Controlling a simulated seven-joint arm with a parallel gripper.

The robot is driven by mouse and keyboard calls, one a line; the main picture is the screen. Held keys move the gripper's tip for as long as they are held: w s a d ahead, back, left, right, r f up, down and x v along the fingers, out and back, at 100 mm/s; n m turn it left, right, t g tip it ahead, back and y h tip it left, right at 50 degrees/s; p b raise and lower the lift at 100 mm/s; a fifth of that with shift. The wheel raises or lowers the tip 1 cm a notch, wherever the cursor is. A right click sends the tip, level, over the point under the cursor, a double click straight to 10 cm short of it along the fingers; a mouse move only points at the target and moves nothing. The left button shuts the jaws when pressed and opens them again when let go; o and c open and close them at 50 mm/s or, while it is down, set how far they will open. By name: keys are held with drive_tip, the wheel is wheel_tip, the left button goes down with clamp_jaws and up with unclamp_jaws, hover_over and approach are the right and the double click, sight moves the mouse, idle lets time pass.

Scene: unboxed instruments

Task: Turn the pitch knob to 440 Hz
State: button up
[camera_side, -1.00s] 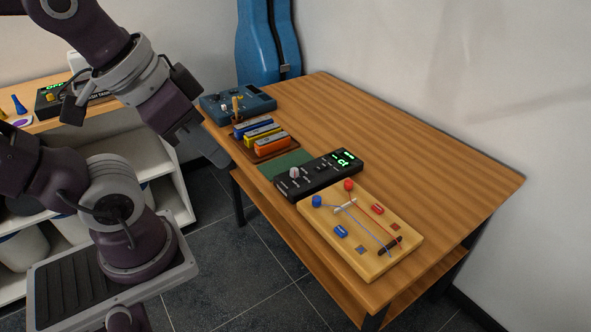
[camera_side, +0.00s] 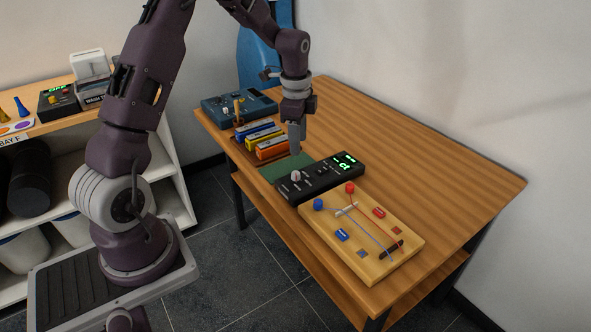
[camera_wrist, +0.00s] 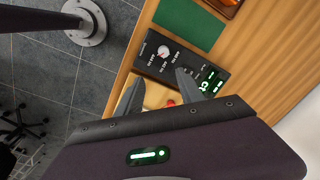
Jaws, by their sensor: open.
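The black pitch box (camera_side: 320,178) sits on the wooden table, with a lit green display (camera_side: 345,161) at its far right end. Its white pitch knob (camera_side: 296,175) stands at the near left end. A small red mark shows near the knob's lower side. My gripper (camera_side: 295,150) points down above the table, just behind the box and apart from the knob. In the wrist view my gripper (camera_wrist: 158,90) has its two fingers spread with nothing between them.
A wooden board (camera_side: 375,250) with blue and red knobs and cords lies beside the box. A green mat (camera_side: 286,168), a tray of coloured harmonica-like blocks (camera_side: 258,138) and a blue device (camera_side: 238,107) lie on the other side. The table's right part is clear.

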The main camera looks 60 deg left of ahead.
drive_tip(key=m, duration=0.1)
hover_over(296, 173)
drive_tip(key=f, duration=0.5)
drive_tip(key=shift+s+d, duration=0.1)
drive_tip(key=shift+s, duration=0.1)
wheel_tip(296, 173, down, 7)
drive_tip(key=shift+w+f, duration=0.1)
drive_tip(key=shift+f, duration=0.05)
clamp_jaws()
